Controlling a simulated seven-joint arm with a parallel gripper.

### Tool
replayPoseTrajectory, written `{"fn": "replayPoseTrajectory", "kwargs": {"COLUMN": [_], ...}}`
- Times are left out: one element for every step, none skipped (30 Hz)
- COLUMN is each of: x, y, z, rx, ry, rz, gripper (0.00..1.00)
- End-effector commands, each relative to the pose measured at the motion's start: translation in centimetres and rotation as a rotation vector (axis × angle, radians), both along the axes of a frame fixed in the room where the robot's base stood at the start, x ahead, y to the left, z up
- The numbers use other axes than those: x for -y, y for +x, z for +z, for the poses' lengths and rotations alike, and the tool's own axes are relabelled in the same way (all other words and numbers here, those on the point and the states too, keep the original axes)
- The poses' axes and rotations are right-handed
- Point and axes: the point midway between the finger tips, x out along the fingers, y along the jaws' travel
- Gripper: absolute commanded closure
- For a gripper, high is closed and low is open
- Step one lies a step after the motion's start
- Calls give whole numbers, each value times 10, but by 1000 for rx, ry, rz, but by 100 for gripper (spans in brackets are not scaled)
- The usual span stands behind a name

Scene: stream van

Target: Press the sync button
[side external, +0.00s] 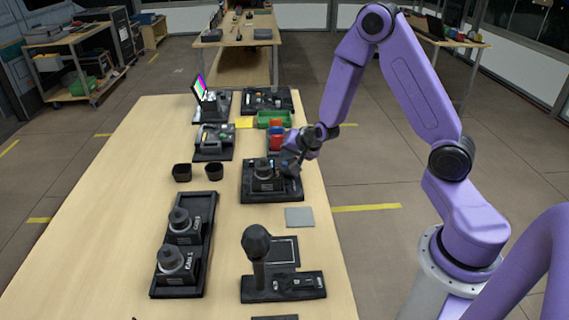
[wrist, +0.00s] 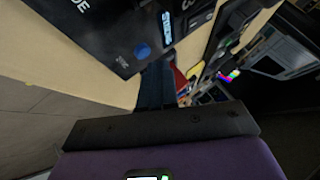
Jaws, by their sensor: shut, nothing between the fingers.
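A black control panel (side external: 258,196) lies on the wooden table under my gripper (side external: 290,168), with a dark raised block on it. In the wrist view the panel (wrist: 105,45) shows a round blue button (wrist: 142,50) near its edge and a small blue-and-white label (wrist: 166,26) close by. The label is too small to read surely, so I cannot confirm which button is sync. My gripper also shows in the wrist view (wrist: 155,72), its dark fingers together and empty beside the blue button. Contact with the panel cannot be told.
A tray (side external: 207,245) with dark camera-like units and a joystick (side external: 257,255) stand nearer. The table's left side (side external: 105,205) is clear.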

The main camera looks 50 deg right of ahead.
Motion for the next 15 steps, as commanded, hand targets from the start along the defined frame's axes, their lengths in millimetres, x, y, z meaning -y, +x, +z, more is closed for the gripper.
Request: {"fn": "replayPoseTrajectory", "kwargs": {"x": [0,0,0,0,0,0,0,0,0,0,0,0,0,0,0], "y": [0,0,0,0,0,0,0,0,0,0,0,0,0,0,1], "z": [2,3,3,3,3,3,3,3,3,3,3,5,6,8,12], "rx": [1,0,0,0,0,0,0,0,0,0,0,1,1,3,3], "ry": [0,0,0,0,0,0,0,0,0,0,0,0,0,0,0], "rz": [1,0,0,0,0,0,0,0,0,0,0,0,0,0,0], "gripper": [100,100,100,100,100,100,100,100,100,100,100,100,100,100,100]}}
